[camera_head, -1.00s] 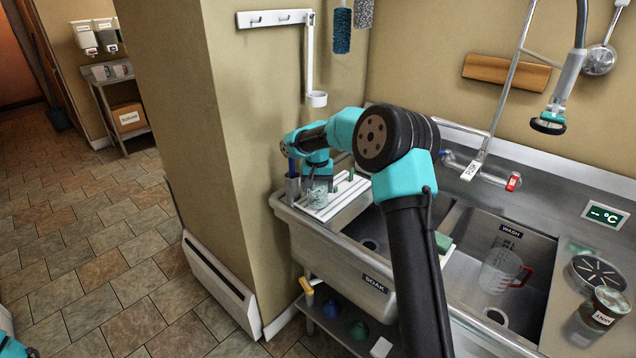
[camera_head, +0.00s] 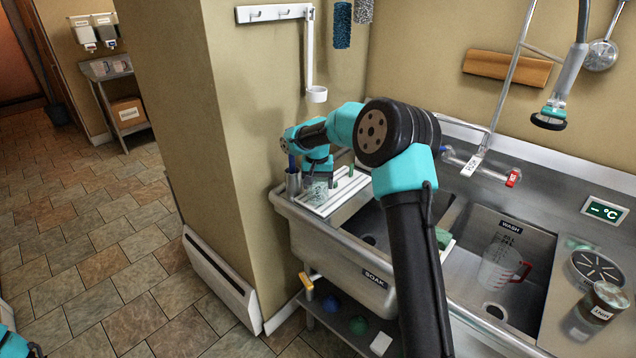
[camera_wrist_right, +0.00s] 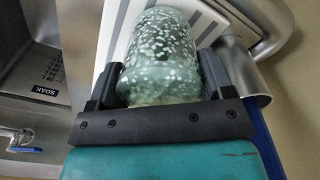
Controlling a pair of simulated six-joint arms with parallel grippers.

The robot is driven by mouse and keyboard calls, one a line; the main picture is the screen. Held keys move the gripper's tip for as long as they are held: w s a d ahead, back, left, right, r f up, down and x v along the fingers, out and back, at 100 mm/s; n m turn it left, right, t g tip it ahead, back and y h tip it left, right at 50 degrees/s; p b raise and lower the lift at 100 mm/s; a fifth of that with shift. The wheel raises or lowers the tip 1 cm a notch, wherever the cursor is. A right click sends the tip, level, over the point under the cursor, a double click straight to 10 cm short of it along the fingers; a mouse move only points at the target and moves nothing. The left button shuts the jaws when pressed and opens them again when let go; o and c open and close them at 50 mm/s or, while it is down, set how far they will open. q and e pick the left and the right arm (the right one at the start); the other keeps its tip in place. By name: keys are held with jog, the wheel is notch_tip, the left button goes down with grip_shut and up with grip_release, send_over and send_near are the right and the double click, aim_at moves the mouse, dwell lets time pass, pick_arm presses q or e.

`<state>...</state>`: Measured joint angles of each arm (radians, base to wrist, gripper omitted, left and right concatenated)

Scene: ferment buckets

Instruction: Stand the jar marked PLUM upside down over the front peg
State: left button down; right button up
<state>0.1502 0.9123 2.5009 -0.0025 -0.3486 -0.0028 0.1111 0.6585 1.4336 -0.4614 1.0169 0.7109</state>
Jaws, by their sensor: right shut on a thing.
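My right gripper (camera_head: 317,172) points down at the left end of the sink and is shut on a clear, speckled glass jar (camera_head: 316,191). In the right wrist view the jar (camera_wrist_right: 160,55) sits between both fingers, its far end over the white slatted rack (camera_wrist_right: 112,30). No label shows on it, so I cannot read its name. I cannot tell which end is its mouth. The rack (camera_head: 345,190) carries green pegs (camera_head: 351,170); the jar and gripper hide part of it, and I cannot tell if a peg is inside the jar. My left gripper is out of view.
The SOAK basin (camera_head: 372,228) lies to the right, then the WASH basin (camera_head: 520,250) with a measuring jug (camera_head: 497,267). A labelled jar (camera_head: 604,300) stands on the right counter.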

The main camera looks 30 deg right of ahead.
jog(key=shift+f, duration=0.35)
dwell(0.3)
jog(key=o, duration=1.5)
jog(key=shift+o, duration=0.2)
jog(key=shift+r, duration=0.1)
jog(key=shift+r, duration=0.85)
jog(key=shift+r, duration=0.2)
jog(key=shift+a+r, duration=0.1)
jog(key=shift+r, duration=0.5)
jog(key=shift+s+r, duration=0.1)
jog(key=shift+r, duration=0.3)
jog(key=shift+r, duration=0.8)
jog(key=shift+r, duration=0.2)
